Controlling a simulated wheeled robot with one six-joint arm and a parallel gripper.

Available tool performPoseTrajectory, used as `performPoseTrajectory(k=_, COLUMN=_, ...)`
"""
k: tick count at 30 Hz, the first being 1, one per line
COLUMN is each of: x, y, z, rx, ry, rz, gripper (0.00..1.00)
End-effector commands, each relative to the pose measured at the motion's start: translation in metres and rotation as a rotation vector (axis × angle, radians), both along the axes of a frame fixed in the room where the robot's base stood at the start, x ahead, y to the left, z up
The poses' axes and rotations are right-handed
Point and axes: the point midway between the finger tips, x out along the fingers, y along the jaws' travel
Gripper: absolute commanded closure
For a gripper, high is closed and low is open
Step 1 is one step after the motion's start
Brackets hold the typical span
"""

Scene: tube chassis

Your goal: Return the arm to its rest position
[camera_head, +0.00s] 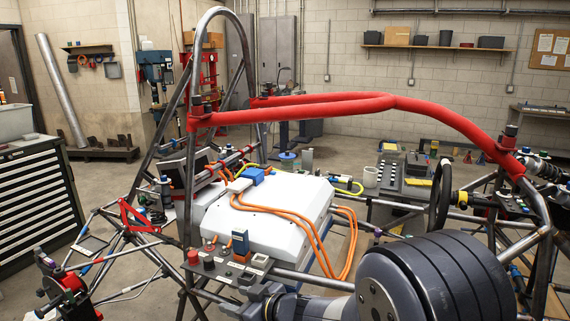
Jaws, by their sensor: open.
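My arm shows at the lower right in the head view, with a large dark grey ribbed joint (435,275) close to the camera. A grey link runs left from it along the bottom edge. My gripper (246,302) is at the end of this link, small and partly cut off by the bottom edge. It is open, and I see nothing held in it. It is near the front edge of the chassis, below a small panel with a red button (208,262). I cannot tell whether it touches the frame.
The tube chassis (187,190) surrounds a white battery box (270,215) with orange cables (290,217). A red padded bar (330,103) arches above it. A steering wheel (440,200) stands behind my arm joint. A black drawer cabinet (35,205) is at left.

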Motion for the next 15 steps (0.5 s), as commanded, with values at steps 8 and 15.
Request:
performPoseTrajectory(k=8, x=0.007, y=-0.019, z=-0.04, rx=0.005, ry=0.001, rz=-0.078, gripper=0.51)
performPoseTrajectory(k=15, x=0.012, y=-0.035, z=-0.067, rx=0.01, ry=0.001, rz=-0.142, gripper=0.51)
